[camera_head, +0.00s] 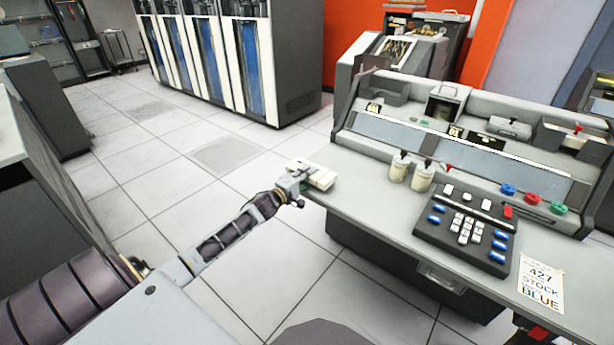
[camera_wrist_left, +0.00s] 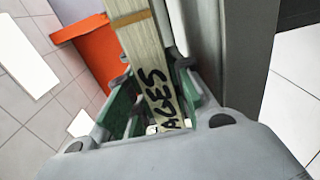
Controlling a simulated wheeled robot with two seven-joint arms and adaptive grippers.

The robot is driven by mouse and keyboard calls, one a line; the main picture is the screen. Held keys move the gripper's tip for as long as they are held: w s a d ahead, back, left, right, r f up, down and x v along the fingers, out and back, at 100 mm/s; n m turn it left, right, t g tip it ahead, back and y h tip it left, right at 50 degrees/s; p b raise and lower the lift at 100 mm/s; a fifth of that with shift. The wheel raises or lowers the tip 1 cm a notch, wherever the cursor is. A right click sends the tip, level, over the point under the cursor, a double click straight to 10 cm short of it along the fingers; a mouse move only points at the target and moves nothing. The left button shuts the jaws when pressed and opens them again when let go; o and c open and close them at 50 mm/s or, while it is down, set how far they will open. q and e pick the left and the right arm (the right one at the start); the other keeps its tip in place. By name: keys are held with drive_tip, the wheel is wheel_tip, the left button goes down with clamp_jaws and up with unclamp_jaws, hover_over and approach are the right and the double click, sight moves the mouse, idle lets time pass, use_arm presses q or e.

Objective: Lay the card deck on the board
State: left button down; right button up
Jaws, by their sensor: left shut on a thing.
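My left gripper (camera_head: 303,181) is at the left end of the grey console desk. It is shut on the card deck (camera_head: 319,174), a pale cream block. In the left wrist view the deck (camera_wrist_left: 144,55) stands between the green-padded fingers (camera_wrist_left: 155,112), with a tan band and dark handwriting that seems to read "SALES". The deck is at the desk's left edge; I cannot tell whether it touches the top. No separate board is clear to me; the console's flat grey desktop (camera_head: 375,205) is the nearest flat surface. My right gripper is out of view.
Two cream jars (camera_head: 411,173) and a black keypad (camera_head: 466,226) stand on the desktop. A paper sheet marked "427 STOCK BLUE" (camera_head: 540,283) lies at the right. The console's raised back (camera_head: 430,135) bounds the far side. Tall cabinets (camera_head: 225,55) stand behind open tiled floor.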

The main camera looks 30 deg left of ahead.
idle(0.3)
use_arm(q)
drive_tip(key=c, duration=1.2)
unclamp_jaws()
drive_tip(key=shift+f, duration=0.15)
drive_tip(key=shift+s, duration=0.1)
drive_tip(key=shift+s+a+r, duration=0.1)
drive_tip(key=shift+s+a, duration=0.05)
drive_tip(key=shift+s, duration=1.8)
drive_tip(key=shift+s+a+r, duration=0.15)
drive_tip(key=shift+s, duration=1.8)
drive_tip(key=shift+s+a+r, duration=0.1)
drive_tip(key=shift+s+a, duration=0.05)
drive_tip(key=shift+s, duration=1.8)
